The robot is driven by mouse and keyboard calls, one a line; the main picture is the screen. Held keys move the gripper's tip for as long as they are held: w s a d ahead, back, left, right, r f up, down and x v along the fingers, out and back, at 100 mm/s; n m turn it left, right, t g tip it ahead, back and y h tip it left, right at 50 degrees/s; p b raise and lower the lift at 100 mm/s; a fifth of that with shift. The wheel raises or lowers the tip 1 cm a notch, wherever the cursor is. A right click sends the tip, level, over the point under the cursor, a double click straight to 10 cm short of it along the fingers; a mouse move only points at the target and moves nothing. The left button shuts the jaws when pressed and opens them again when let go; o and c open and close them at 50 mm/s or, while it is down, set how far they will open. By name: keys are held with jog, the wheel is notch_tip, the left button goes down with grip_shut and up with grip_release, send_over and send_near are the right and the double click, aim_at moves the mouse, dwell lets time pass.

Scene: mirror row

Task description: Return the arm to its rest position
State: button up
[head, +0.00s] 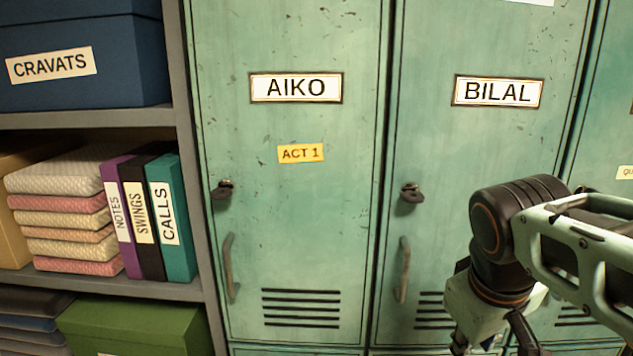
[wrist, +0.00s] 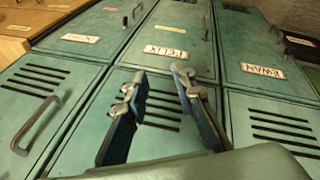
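My arm (head: 575,240) reaches in from the right edge of the head view, in front of the lower part of the BILAL locker (head: 480,150). Its end points down, and the fingertips are cut off or hidden there. In the wrist view my gripper (wrist: 158,88) has its two dark fingers clearly apart with nothing between them. It faces green locker doors with vent slots and appears clear of them. My base is not in view.
The AIKO locker (head: 295,200), shut, stands left of BILAL, with an ACT 1 tag. A grey shelf (head: 110,118) at the left holds a blue CRAVATS box (head: 100,85), folded cloths, binders and a green box. Door handles (wrist: 36,126) stick out in the wrist view.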

jog(key=s+a+f+m+t+y+b, duration=0.25)
jog(key=a+f+b, duration=0.25)
jog(key=a+f, duration=0.4)
notch_tip(320, 180, up, 23)
jog(key=p, duration=2.2)
jog(key=shift+s+a+r+m+g+p, duration=0.15)
jog(key=shift+a+m+g+p, duration=0.2)
jog(key=shift+a+p, duration=0.1)
